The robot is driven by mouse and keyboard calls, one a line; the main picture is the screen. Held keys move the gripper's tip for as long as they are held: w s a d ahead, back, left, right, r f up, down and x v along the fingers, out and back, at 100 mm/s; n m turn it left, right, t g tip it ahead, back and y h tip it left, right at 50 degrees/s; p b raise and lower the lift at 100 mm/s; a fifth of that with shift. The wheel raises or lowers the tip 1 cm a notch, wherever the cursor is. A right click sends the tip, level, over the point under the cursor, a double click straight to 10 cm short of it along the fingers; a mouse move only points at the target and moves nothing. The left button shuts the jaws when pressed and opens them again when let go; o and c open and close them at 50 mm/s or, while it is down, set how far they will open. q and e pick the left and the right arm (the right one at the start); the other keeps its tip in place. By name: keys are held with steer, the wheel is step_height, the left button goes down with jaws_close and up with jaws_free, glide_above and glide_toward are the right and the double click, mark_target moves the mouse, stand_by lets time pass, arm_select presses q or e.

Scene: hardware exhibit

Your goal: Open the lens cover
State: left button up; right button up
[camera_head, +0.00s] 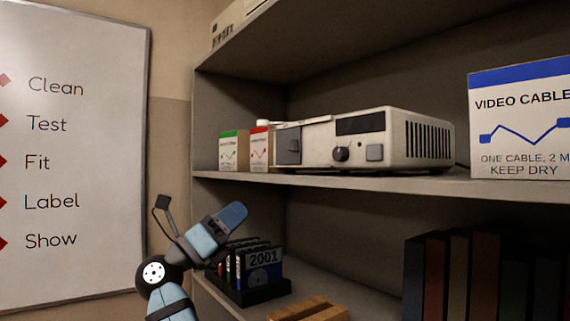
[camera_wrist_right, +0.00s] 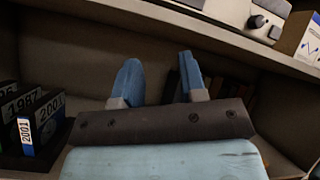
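A pale projector (camera_head: 400,153) stands on the middle shelf, with a knob (camera_head: 340,154) and a square button on its front. The grey panel at its front left looks like the lens cover (camera_head: 288,146); no lens shows. My right gripper (camera_head: 234,212) is below and left of the projector, in front of the lower shelf and apart from the cover. In the right wrist view its two blue fingers (camera_wrist_right: 158,80) are spread with nothing between them. Part of the projector (camera_wrist_right: 258,18) shows at the top right there; the cover cannot be made out. My left gripper is not in view.
Small boxes (camera_head: 234,150) stand left of the projector, and a video cable box (camera_head: 520,120) stands right. The middle shelf edge (camera_head: 400,184) lies above my gripper. A rack of labelled cases (camera_head: 264,275), a wooden block (camera_head: 308,310) and books (camera_head: 460,275) occupy the lower shelf.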

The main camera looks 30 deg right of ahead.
mark_target(286, 139)
steer(key=s+a+r+m+y+b, duration=0.1)
steer(key=s+a+r+m+y, duration=0.15)
steer(key=r, duration=0.45)
steer(key=s+a+r+m+y+b, duration=0.1)
steer(key=s+a+r+m+y, duration=0.2)
steer(key=r, duration=0.5)
steer(key=shift+y, duration=0.65)
steer(key=d+p, duration=0.1)
steer(key=d, duration=0.3)
steer(key=d+p, duration=0.1)
steer(key=d, duration=0.4)
steer(key=w+d+p, duration=0.1)
steer(key=d, duration=0.4)
steer(key=shift+d+f, duration=0.15)
steer(key=shift+d, duration=0.05)
steer(key=shift+c, duration=0.2)
jaws_close()
